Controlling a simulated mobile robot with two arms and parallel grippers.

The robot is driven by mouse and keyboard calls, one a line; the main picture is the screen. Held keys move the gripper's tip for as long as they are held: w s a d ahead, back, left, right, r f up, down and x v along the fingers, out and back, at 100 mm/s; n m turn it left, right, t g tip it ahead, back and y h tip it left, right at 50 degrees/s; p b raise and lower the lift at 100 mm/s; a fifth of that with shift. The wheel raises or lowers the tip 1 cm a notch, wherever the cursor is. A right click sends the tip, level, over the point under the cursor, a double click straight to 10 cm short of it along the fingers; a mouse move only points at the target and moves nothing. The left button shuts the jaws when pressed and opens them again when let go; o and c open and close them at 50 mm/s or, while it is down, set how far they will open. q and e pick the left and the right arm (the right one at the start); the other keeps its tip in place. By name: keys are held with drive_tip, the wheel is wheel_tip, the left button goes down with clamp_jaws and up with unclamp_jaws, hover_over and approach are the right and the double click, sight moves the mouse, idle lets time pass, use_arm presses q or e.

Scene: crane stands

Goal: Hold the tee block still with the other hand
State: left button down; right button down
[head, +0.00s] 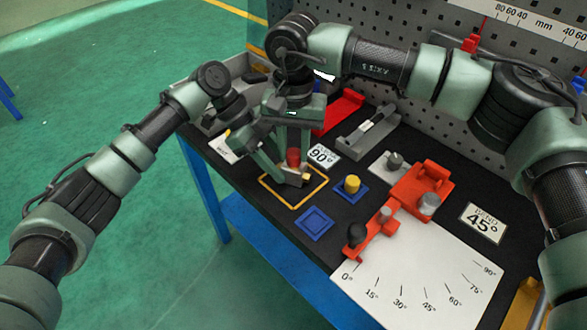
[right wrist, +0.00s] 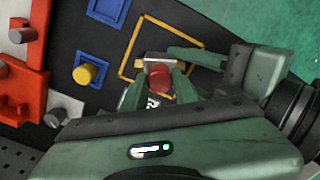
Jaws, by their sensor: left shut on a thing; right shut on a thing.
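The tee block (head: 293,172) is a small grey metal piece inside the yellow square outline (head: 321,193) on the black bench. It also shows in the right wrist view (right wrist: 158,60). My left gripper (head: 288,177) reaches in low from the left and is shut on the tee block; its fingers partly hide it. A red round piece (right wrist: 160,78) sits against the block, between the fingers of my right gripper (right wrist: 161,86). My right gripper comes down from above and is shut on that red piece. Whether the red piece is seated in the block is hidden.
A yellow cylinder (head: 352,184) stands on a blue square, with an empty blue square (head: 314,223) nearby. A red bending fixture (head: 420,190) and a white angle plate (head: 420,290) lie to the right. A pegboard (head: 400,32) stands behind. Both arms are close together.

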drive_tip(key=shift+r, duration=0.1)
drive_tip(key=n, duration=0.5)
drive_tip(key=shift+n, duration=0.3)
drive_tip(key=n, duration=0.4)
drive_tip(key=shift+n, duration=0.4)
drive_tip(key=c, duration=1)
unclamp_jaws()
drive_tip(key=shift+c, duration=0.9)
